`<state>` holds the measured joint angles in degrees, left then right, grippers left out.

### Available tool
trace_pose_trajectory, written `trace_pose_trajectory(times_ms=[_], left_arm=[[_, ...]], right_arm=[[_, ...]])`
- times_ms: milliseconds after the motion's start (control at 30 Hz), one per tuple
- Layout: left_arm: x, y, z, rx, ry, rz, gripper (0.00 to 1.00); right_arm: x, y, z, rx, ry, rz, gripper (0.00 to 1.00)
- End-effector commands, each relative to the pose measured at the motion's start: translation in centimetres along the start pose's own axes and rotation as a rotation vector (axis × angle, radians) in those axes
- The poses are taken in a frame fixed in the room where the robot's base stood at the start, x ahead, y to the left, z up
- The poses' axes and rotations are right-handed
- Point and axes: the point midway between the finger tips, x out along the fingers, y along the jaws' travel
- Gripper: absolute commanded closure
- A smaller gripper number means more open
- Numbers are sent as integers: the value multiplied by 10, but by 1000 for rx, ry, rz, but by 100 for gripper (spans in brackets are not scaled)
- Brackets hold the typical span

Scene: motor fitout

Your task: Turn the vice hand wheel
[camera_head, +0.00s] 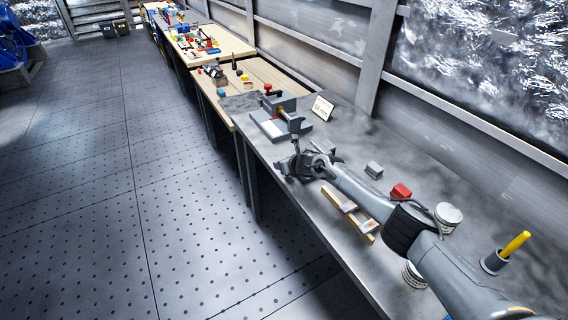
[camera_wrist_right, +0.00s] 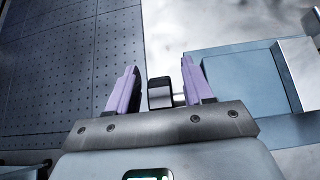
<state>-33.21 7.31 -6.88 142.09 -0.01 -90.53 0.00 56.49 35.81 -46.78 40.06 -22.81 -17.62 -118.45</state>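The grey vice (camera_head: 286,103) stands on the metal bench in the head view, on a blue-grey base. In the wrist view its pale blue body (camera_wrist_right: 240,80) fills the right side. A small dark block on a light shaft, apparently the hand wheel (camera_wrist_right: 160,92), shows between my right gripper's fingers. My right gripper (camera_wrist_right: 158,68) is open, its purple fingers on either side of that block, with a visible gap at the left finger. In the head view my right gripper (camera_head: 298,152) is at the vice's near side; contact cannot be told. My left gripper is not in view.
A white sign (camera_head: 322,107) stands right of the vice. The perforated floor at left is clear.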

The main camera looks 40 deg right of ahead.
Motion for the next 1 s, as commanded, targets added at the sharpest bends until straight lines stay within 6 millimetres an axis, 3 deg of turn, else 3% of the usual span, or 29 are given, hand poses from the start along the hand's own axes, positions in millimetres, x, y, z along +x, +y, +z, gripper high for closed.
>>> trace_pose_trajectory(times_ms=[467, 1000], left_arm=[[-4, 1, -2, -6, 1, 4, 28], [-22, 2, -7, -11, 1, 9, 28]], right_arm=[[-6, 0, 2, -2, -1, 1, 49], [-68, -1, 1, -3, -1, 1, 49]])
